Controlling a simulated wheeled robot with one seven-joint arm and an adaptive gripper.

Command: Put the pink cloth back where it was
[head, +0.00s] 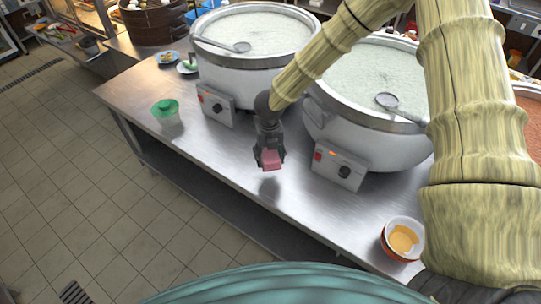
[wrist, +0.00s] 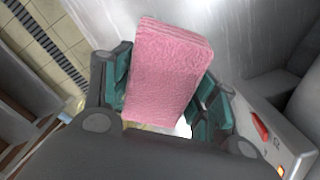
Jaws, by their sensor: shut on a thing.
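The pink cloth (wrist: 165,72) is a folded block held between the two green-padded fingers of my gripper (wrist: 163,95) in the wrist view. In the head view my gripper (head: 269,156) points down with the pink cloth (head: 272,160) at its tip. It hangs above the steel table (head: 215,147), between the two stockpots and toward the front edge. A dark shadow lies on the table below it, so the cloth looks clear of the surface.
Two large congee stockpots, the left one (head: 237,78) and the right one (head: 330,125), stand behind with control boxes in front. A green-topped cup (head: 165,108) stands at left. Stacked bowls (head: 402,240) stand at the front right. The table front between them is clear.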

